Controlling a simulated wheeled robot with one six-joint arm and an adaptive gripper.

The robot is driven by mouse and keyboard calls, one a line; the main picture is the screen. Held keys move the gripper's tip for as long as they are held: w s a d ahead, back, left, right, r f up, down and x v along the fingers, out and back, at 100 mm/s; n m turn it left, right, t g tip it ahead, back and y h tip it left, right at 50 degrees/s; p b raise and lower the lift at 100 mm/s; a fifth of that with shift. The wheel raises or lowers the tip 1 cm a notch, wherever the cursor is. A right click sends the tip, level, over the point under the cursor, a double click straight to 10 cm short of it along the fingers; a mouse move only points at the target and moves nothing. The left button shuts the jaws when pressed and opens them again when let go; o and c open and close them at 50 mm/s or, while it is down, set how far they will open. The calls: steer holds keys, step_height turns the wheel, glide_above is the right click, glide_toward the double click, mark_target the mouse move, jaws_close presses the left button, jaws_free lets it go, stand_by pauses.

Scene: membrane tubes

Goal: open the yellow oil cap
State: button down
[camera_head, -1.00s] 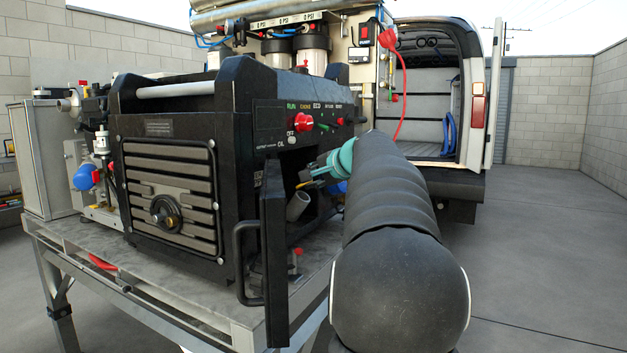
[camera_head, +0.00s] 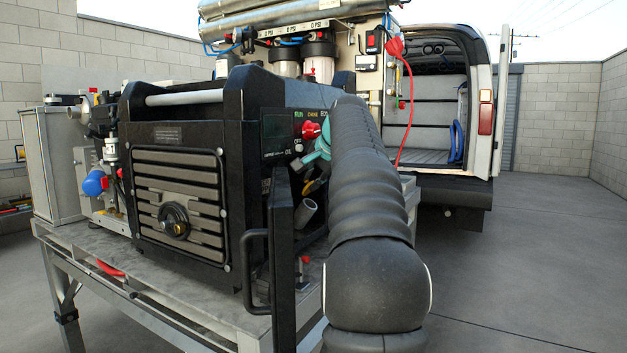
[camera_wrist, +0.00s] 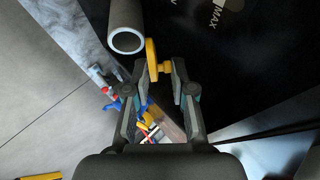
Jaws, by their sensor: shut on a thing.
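The yellow oil cap (camera_wrist: 152,60) shows edge-on in the wrist view, a thin disc with a yellow part between my fingertips. My gripper (camera_wrist: 161,68) is shut on it. A grey tube (camera_wrist: 126,38) with an open mouth lies just left of the cap; I cannot tell if they are connected. In the head view the tube (camera_head: 306,211) shows inside the black machine (camera_head: 180,190), below the OIL label. There my gripper (camera_head: 309,180) reaches in behind the opened black door (camera_head: 283,265), and my arm hides much of it. The cap is barely visible there.
The open door with its handle (camera_head: 254,272) stands close left of my arm. A red knob (camera_head: 310,130) is on the panel above. The machine rests on a metal table (camera_head: 85,240). A van (camera_head: 450,110) stands behind; the floor at right is clear.

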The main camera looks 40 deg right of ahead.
steer(key=shift+a, duration=0.1)
steer(key=c, duration=1.2)
jaws_free()
steer(key=shift+w, duration=0.1)
steer(key=shift+o, duration=0.2)
steer(key=shift+s+r, duration=0.15)
steer(key=shift+s, duration=0.1)
steer(key=s+a, duration=0.2)
steer(key=s, duration=1)
steer(key=shift+s+r, duration=0.15)
steer(key=shift+r, duration=0.05)
